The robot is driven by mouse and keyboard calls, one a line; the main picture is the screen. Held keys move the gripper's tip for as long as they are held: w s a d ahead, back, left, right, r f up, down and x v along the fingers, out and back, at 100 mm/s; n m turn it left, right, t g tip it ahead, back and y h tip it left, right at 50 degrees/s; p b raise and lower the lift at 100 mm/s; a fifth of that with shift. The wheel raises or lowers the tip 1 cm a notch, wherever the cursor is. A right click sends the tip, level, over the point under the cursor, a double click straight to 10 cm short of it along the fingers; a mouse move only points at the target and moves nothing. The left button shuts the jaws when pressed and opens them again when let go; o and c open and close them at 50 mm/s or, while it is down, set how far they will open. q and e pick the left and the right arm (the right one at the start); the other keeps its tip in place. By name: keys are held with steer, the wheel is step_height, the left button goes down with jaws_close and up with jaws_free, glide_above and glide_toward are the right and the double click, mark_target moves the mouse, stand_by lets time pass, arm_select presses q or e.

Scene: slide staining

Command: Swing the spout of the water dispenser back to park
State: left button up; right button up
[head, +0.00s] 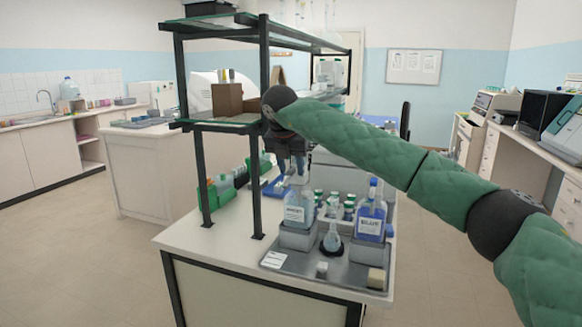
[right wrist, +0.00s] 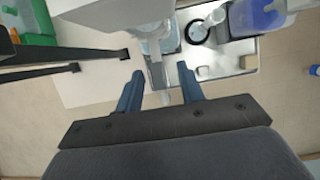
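The water dispenser appears to be the clear, white-labelled bottle (head: 298,210) on a grey stand at the left of the steel tray; the label is too small to read surely. In the right wrist view its white spout (right wrist: 157,76) reaches toward my gripper. My right gripper (head: 291,172) is above this bottle, pointing down. In the right wrist view its blue fingers (right wrist: 160,68) are apart, with the spout between them and a gap to the right finger. Contact with the left finger is unclear. My left gripper is not in view.
A blue-liquid bottle (head: 370,214) stands on the right stand, with a small flask (head: 332,239) between the stands. Several green-capped bottles (head: 340,203) stand behind. A shelf post (head: 266,130) rises close left of my gripper. The bench's front-left corner (head: 195,240) is clear.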

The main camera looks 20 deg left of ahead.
mark_target(287, 178)
steer(key=shift+s+r, duration=0.2)
steer(key=shift+r, duration=0.25)
steer(key=b+v, duration=0.1)
steer(key=v, duration=0.5)
steer(key=shift+s+r+b, duration=0.15)
steer(key=shift+r+b, duration=0.15)
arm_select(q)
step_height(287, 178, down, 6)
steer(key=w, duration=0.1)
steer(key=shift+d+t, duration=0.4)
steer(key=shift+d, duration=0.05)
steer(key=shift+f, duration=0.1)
